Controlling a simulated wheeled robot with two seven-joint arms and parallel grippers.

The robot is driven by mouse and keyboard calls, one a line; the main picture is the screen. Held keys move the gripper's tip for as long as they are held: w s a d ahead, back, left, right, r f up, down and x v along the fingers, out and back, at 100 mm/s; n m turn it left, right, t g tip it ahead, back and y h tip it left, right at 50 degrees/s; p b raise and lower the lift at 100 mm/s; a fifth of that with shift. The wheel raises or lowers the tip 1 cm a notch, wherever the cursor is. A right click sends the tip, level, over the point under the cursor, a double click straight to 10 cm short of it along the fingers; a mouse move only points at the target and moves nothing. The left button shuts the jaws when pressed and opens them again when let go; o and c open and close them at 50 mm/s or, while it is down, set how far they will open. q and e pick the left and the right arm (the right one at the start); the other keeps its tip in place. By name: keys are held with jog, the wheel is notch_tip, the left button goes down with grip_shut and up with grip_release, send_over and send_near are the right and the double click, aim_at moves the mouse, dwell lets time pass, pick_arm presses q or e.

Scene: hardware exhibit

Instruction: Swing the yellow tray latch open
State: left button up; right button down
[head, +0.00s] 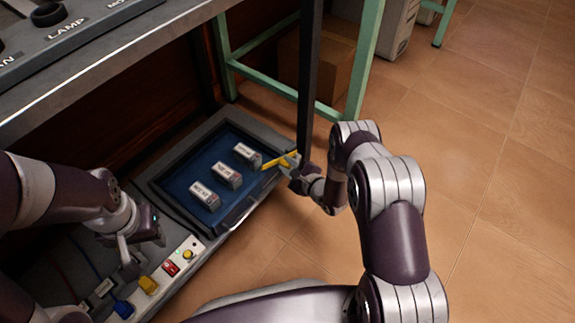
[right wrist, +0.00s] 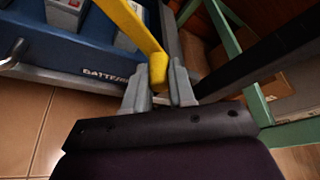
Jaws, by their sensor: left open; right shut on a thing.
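The yellow latch (head: 279,160) is a bar at the right end of the blue tray (head: 171,182). My right gripper (head: 291,165) is shut on the latch's outer end. In the right wrist view the yellow latch (right wrist: 136,27) runs up and to the left from between the fingers of my right gripper (right wrist: 159,88). My left gripper (head: 130,252) is open and empty above the strip of switches, to the left of the tray.
Several white battery blocks (head: 227,175) sit in the tray. A dark post (head: 309,80) stands close to my right gripper, with a green frame (head: 364,60) behind. A strip with red and yellow switches (head: 170,268) lies in front. Tiled floor (head: 490,130) is clear at right.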

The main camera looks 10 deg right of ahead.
pick_arm(q)
jog(key=shift+r+p, duration=1.15)
jog(key=shift+r, duration=0.3)
pick_arm(e)
jog(key=shift+w+d+r, duration=0.5)
jog(key=shift+d+r, duration=0.1)
jog(key=shift+r, duration=0.2)
jog(key=shift+w+d+r, duration=0.45)
jog(key=shift+d+r, duration=0.1)
jog(key=shift+r, duration=0.2)
jog(key=shift+w, duration=0.1)
jog(key=c, duration=1)
grip_release()
jog(key=shift+d, duration=0.1)
jog(key=shift+o, duration=0.2)
